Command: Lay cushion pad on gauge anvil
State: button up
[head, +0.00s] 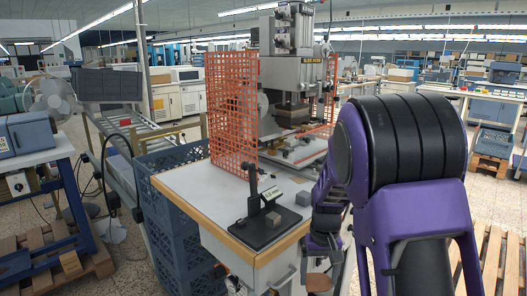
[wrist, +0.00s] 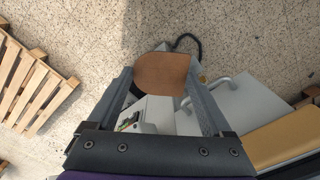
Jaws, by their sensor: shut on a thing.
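The cushion pad is a flat brown piece (wrist: 162,72) with a rounded far edge, held between the two fingers of my gripper (wrist: 160,88) in the wrist view. In the head view the pad (head: 319,284) shows at the lower end of my gripper (head: 321,262), off the front right side of the bench and below its top. The gauge (head: 258,232) is a black stand with a post and a small display, near the bench's front corner. A small grey block, seemingly its anvil (head: 273,219), stands on the base. The pad is apart from the gauge.
A grey cube (head: 303,198) sits on the white bench top (head: 205,187) right of the gauge. An orange mesh guard (head: 232,110) and the stamping press (head: 291,75) stand behind. Blue crates (head: 180,222) are stacked at left. A wooden pallet (wrist: 30,85) lies on the floor.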

jog(key=shift+r+p, duration=0.5)
jog(key=shift+r, duration=0.05)
jog(key=s+f, duration=0.4)
jog(key=f, duration=0.1)
jog(key=shift+s+f, duration=0.15)
jog(key=shift+f, duration=0.2)
